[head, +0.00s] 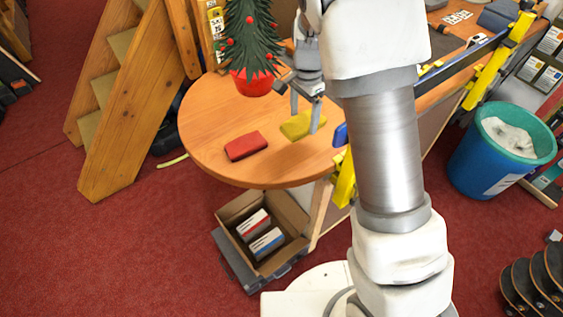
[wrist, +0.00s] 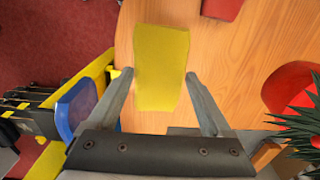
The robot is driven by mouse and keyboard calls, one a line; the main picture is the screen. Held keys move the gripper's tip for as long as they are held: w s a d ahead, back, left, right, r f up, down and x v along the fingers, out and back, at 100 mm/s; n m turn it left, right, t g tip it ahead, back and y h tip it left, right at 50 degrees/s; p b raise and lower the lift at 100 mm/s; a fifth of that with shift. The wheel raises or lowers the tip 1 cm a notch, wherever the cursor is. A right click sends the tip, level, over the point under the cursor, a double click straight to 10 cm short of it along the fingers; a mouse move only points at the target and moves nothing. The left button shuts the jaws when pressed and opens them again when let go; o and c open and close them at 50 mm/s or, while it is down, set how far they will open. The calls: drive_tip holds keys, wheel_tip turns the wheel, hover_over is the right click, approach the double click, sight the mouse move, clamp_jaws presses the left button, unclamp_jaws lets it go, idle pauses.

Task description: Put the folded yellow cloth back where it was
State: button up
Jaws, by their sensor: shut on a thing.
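The folded yellow cloth (head: 295,127) is at the right part of the round wooden table top (head: 205,125). It also shows in the middle of the wrist view (wrist: 161,65). My gripper (head: 305,118) points down at it and is shut on it, with one finger at each side edge. In the wrist view, the fingertips of my gripper (wrist: 159,75) meet the cloth's left and right edges. I cannot tell whether the cloth rests on the table or is held slightly above it.
A folded red cloth (head: 245,146) lies left of the yellow one. A small decorated tree in a red pot (head: 252,83) stands behind. A blue and yellow clamp-like part (wrist: 77,105) is close by the table edge. An open carton (head: 287,212) with boxes is below. The table's left side is clear.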

drive_tip(key=s+a+f, duration=0.1)
drive_tip(key=s+a, duration=0.1)
drive_tip(key=s+a+f, duration=0.2)
drive_tip(key=s+a+f+p, duration=0.1)
drive_tip(key=s+f, duration=0.1)
drive_tip(key=shift+s+a, duration=0.3)
drive_tip(key=shift+a, duration=0.1)
drive_tip(key=shift+f+p, duration=0.3)
drive_tip(key=shift+f, duration=1.75)
drive_tip(key=o, duration=1)
